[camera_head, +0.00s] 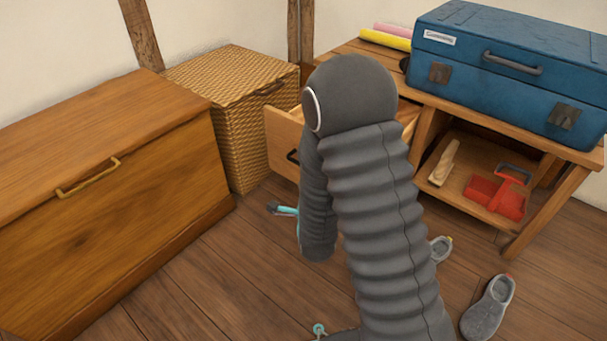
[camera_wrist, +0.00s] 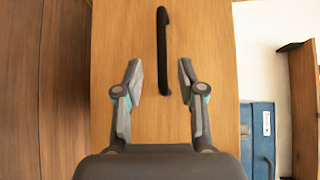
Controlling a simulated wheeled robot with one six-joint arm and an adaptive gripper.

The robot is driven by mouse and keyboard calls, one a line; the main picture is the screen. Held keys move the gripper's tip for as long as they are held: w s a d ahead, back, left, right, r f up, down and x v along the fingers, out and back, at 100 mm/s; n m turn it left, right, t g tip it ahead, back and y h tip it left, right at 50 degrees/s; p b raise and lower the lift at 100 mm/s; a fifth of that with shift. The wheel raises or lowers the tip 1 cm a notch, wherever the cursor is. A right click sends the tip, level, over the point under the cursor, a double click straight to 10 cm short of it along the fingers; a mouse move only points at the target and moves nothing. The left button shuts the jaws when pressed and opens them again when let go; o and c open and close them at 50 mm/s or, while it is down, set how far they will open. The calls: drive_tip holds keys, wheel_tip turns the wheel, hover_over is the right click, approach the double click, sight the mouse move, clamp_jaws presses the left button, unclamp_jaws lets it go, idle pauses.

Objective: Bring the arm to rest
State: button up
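My arm, in a grey ribbed sleeve, rises in the middle of the head view and bends down on its left side. My gripper (camera_head: 284,209) shows only in part there, a teal and grey finger left of the arm, in front of the drawer. The black drawer handle (camera_wrist: 163,50) lies ahead of the fingertips, on the wooden drawer front (camera_wrist: 215,60). In the head view the drawer (camera_head: 283,138) stands pulled out, partly hidden by my arm.
A wooden chest (camera_head: 120,210) stands at left, beside a wicker basket (camera_head: 243,130). A blue suitcase (camera_head: 510,75) lies on the desk at right. A red item (camera_head: 497,195) sits on the lower shelf. Grey slippers (camera_head: 488,308) lie on the floor. Floor before the chest is clear.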

drive_tip(key=shift+s, duration=0.3)
idle(0.4)
drive_tip(key=s+f+n+g, duration=0.5)
drive_tip(key=f+n+g, duration=0.15)
drive_tip(key=f, duration=0.35)
drive_tip(key=s+r+n+g+p, duration=0.1)
drive_tip(key=s+n+g, duration=0.4)
drive_tip(key=s+n, duration=0.1)
drive_tip(key=s+d+r+n+p, duration=0.2)
drive_tip(key=s+r, duration=0.4)
drive_tip(key=r, duration=0.7)
drive_tip(key=s+d+r+n+h+p, duration=0.1)
drive_tip(key=s+d+r+p, duration=0.3)
drive_tip(key=r, duration=0.9)
drive_tip(key=s+d+r+n+p, duration=0.3)
drive_tip(key=s+d+r, duration=0.4)
drive_tip(key=r, duration=0.7)
drive_tip(key=shift+s+d+t+p, duration=0.3)
drive_tip(key=shift+s+t+p, duration=0.05)
drive_tip(key=shift+s, duration=0.2)
